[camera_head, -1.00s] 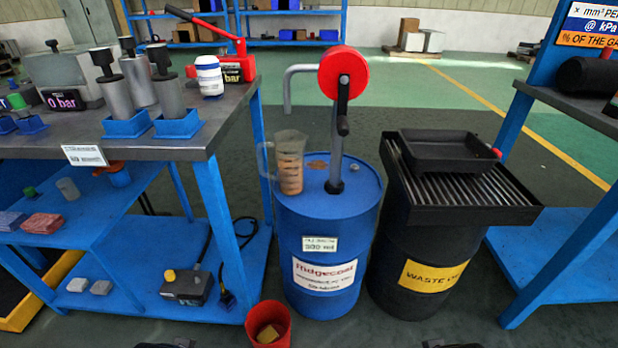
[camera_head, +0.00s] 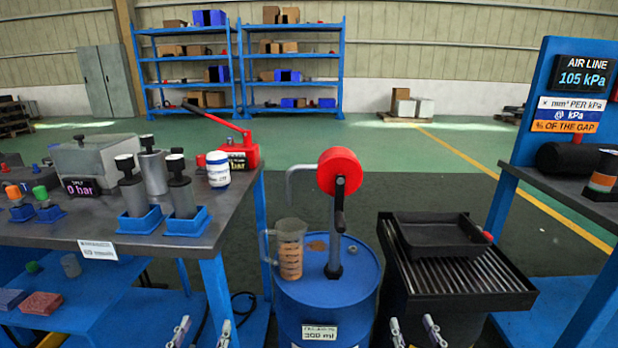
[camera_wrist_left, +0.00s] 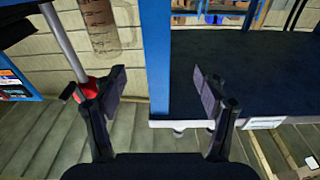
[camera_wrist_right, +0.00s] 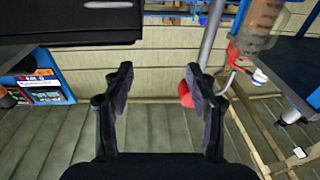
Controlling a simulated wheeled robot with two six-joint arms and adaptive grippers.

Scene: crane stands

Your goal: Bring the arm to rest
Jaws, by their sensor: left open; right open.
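My left gripper (camera_head: 202,332) shows at the bottom edge of the head view, in front of the left bench. Its fingers are apart with nothing between them in the left wrist view (camera_wrist_left: 158,95). My right gripper (camera_head: 415,332) shows at the bottom edge of the head view, in front of the blue drum and the dark waste drum's grate. In the right wrist view (camera_wrist_right: 160,92) its fingers are apart and empty. Both grippers show only their tips in the head view, and the arms behind them are out of frame.
The blue drum (camera_head: 350,300) carries a red-wheeled hand pump (camera_head: 340,172) and a measuring jug (camera_head: 290,250). A black tray (camera_head: 440,238) sits on the grate (camera_head: 465,283) to its right. Benches stand at left (camera_head: 110,215) and right (camera_head: 590,207). Green floor lies open behind.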

